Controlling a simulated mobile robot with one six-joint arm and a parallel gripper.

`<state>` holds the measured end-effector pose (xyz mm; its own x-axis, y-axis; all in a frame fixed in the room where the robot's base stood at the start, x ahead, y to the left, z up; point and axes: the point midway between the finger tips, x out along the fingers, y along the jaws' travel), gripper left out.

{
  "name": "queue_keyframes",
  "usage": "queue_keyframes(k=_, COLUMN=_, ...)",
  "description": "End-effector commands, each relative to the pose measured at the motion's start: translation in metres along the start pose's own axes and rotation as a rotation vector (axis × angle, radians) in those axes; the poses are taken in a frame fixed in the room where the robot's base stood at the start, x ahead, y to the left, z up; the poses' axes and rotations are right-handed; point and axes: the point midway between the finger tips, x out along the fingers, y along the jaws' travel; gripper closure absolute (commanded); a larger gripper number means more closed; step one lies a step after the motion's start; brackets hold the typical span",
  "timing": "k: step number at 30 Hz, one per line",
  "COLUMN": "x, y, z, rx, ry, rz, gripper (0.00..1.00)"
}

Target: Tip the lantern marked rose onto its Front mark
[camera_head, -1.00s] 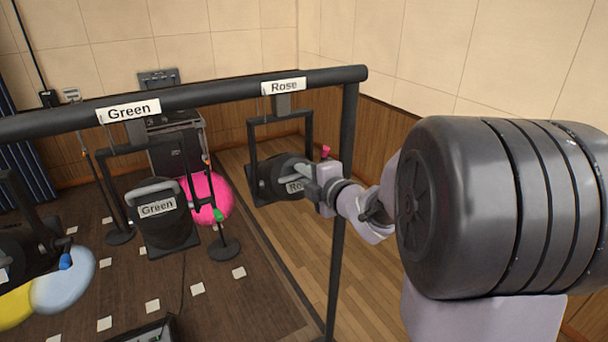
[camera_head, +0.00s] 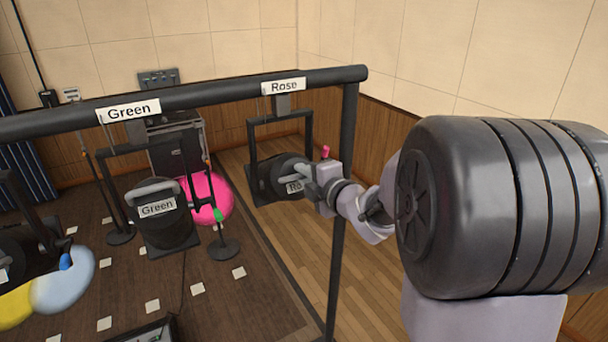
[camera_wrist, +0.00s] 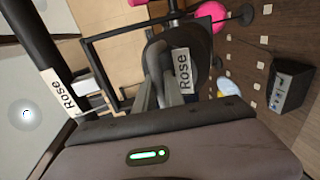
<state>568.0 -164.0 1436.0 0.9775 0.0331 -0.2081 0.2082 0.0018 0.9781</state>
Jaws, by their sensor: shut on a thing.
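The rose lantern (camera_head: 268,182) is a dark round-backed lamp hanging in its yoke under the white Rose tag on the rail. Its own Rose label shows clearly in the wrist view (camera_wrist: 183,70). My gripper (camera_head: 308,175) is at the lantern's near right side. It is shut on the lantern's grey handle, and its fingers (camera_wrist: 165,88) reach to the lantern beside the label in the wrist view. A pink knob (camera_head: 325,152) shows just above my gripper. I cannot make out a Front mark in either view.
The black rail (camera_head: 220,90) runs overhead, with an upright post (camera_head: 342,215) close to my arm. The green lantern (camera_head: 160,217) hangs to the left.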

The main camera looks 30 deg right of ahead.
Motion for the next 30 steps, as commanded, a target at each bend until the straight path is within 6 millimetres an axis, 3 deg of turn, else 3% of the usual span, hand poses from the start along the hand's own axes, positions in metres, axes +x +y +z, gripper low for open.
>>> queue_keyframes(k=5, x=0.000, y=0.005, z=0.000, rx=0.001, ry=0.001, rz=-0.013, gripper=1.00)
queue_keyframes(k=15, x=0.013, y=0.041, z=-0.001, rx=0.001, ry=0.002, rz=-0.223, gripper=1.00)
queue_keyframes(k=22, x=0.029, y=0.048, z=0.000, rx=-0.001, ry=-0.001, rz=-0.275, gripper=1.00)
queue_keyframes(k=30, x=0.031, y=0.048, z=0.000, rx=0.000, ry=-0.001, rz=-0.275, gripper=1.00)
